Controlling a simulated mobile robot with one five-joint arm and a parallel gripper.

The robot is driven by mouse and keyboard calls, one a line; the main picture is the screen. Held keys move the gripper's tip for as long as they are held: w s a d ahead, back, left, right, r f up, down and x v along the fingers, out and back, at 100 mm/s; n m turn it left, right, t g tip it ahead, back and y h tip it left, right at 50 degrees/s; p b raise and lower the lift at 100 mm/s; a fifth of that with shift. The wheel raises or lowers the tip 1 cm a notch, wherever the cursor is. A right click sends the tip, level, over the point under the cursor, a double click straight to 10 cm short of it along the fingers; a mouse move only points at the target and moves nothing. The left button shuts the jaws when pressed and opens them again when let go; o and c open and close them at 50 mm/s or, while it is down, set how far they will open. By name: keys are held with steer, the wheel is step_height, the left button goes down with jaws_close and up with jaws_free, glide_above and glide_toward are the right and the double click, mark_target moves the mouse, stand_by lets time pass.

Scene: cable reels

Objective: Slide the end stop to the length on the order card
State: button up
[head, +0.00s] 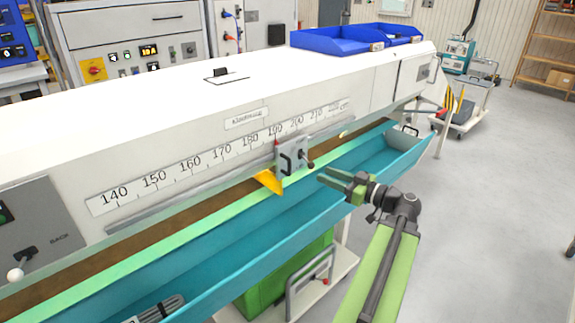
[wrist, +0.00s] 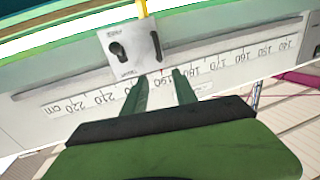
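The end stop (head: 291,155) is a grey block with a dark handle and a knob, on the rail below the length scale (head: 222,158). A yellow plate (head: 269,181) hangs at its lower left. It stands near the 190 mark; the exact reading cannot be told. The wrist view, upside down, shows the end stop's grey face (wrist: 132,48) with a black knob and slot. My gripper (head: 322,174) is open and empty, right of and slightly below the end stop, apart from it. Its fingertips also show in the wrist view (wrist: 160,74). I cannot identify an order card.
A long teal trough (head: 215,245) runs below the rail, under my gripper. The white machine body (head: 130,120) stands behind, with blue bins (head: 340,38) on top. A small label (head: 246,118) above the scale is unreadable.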

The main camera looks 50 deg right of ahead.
mark_target(289, 159)
steer(key=w, duration=0.5)
steer(key=w+a, duration=0.1)
steer(key=w, duration=0.4)
steer(key=w+a, duration=0.1)
steer(key=w, duration=0.4)
jaws_close()
stand_by(0.8)
